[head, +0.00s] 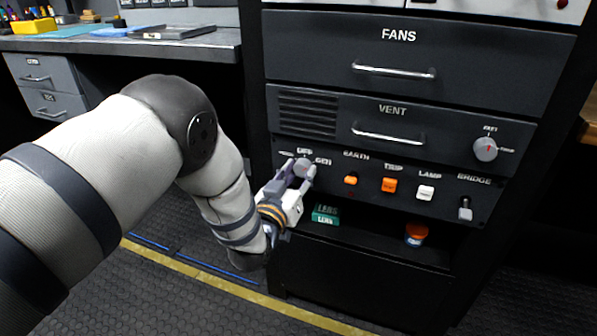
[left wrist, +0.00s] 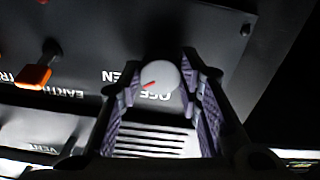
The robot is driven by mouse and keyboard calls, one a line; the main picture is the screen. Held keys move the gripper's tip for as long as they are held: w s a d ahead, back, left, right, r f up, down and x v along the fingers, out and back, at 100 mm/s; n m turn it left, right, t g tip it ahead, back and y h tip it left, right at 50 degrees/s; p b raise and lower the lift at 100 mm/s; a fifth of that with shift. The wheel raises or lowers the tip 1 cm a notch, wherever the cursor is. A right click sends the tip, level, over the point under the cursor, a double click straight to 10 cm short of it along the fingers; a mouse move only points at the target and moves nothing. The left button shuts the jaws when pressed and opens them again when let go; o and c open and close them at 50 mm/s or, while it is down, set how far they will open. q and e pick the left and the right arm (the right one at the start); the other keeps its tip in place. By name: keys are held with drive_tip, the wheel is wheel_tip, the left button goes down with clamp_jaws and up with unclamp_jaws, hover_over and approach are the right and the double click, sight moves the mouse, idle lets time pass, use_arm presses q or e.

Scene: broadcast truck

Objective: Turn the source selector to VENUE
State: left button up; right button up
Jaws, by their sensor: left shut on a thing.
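The source selector is a round grey knob (head: 303,168) on the dark lower panel, with small labels around it that read like OFF and GEN; a further label to the left is too small to read. In the left wrist view the knob (left wrist: 166,76) shows a red pointer mark aimed to the lower left, toward the side of the GEN lettering, with the labels upside down. My left gripper (head: 297,172) is shut on the knob, one finger on each side of it. The left wrist view shows the fingers (left wrist: 160,85) flanking it. My right gripper is not in view.
Right of the knob are the orange EARTH control (head: 350,180), orange TRIP switch (head: 389,185), white LAMP switch (head: 425,193) and BRIDGE switch (head: 465,209). Another knob (head: 485,149) is above BRIDGE. A green box (head: 325,214) and an orange-topped container (head: 415,234) sit below.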

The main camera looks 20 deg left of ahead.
use_arm(q)
drive_tip(key=n+p, duration=0.1)
drive_tip(key=n, duration=0.1)
drive_tip(key=shift+a+r+n, duration=0.1)
drive_tip(key=shift+r+n, duration=0.05)
drive_tip(key=shift+n, duration=0.25)
drive_tip(key=n+p, duration=0.1)
drive_tip(key=n, duration=0.1)
drive_tip(key=shift+n, duration=0.3)
drive_tip(key=n, duration=0.5)
drive_tip(key=shift+n, duration=0.3)
drive_tip(key=n, duration=0.5)
drive_tip(key=shift+f, duration=0.2)
drive_tip(key=n+b, duration=0.2)
drive_tip(key=n, duration=0.3)
drive_tip(key=shift+r+n, duration=0.1)
drive_tip(key=shift+n, duration=0.3)
drive_tip(key=shift+d, duration=0.2)
drive_tip(key=o, duration=1.1)
drive_tip(key=shift+o, duration=0.2)
drive_tip(key=shift+r, duration=0.1)
